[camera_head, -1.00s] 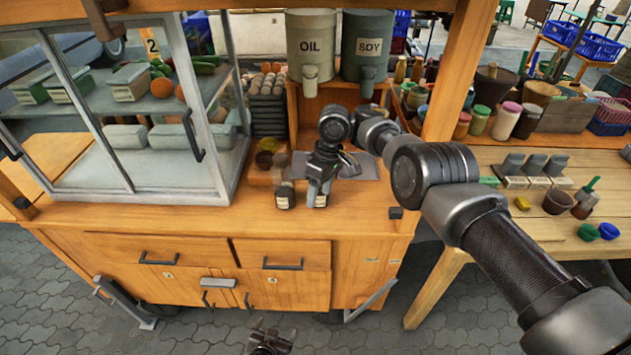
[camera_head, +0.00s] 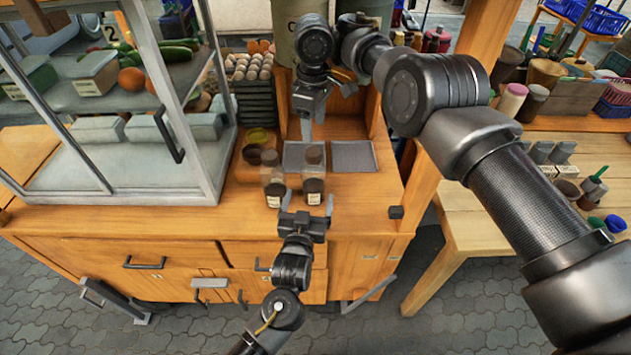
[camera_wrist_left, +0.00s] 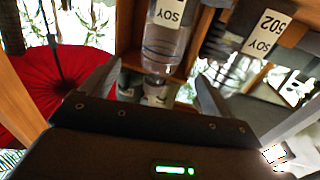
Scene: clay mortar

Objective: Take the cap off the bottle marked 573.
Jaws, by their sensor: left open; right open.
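Two clear bottles with dark contents and pale labels stand side by side on the wooden counter (camera_head: 225,220): a left bottle (camera_head: 273,188) and a right bottle (camera_head: 314,186). The left wrist view sees them upside down; one label reads SOY 502 (camera_wrist_left: 262,35), the other shows SOY (camera_wrist_left: 170,12) with its number cut off. No 573 is readable. My left gripper (camera_head: 308,200) is open in front of the right bottle; in its wrist view the fingers (camera_wrist_left: 155,85) point towards that bottle, not visibly gripping. My right gripper (camera_head: 306,120) is open and empty, pointing down behind and above the bottles.
A glass cabinet (camera_head: 120,110) stands left of the bottles. Small bowls (camera_head: 252,153) and a stack of egg trays (camera_head: 253,95) are behind them. Grey mats (camera_head: 352,156) lie behind right. A wooden post (camera_head: 455,120) rises at the right.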

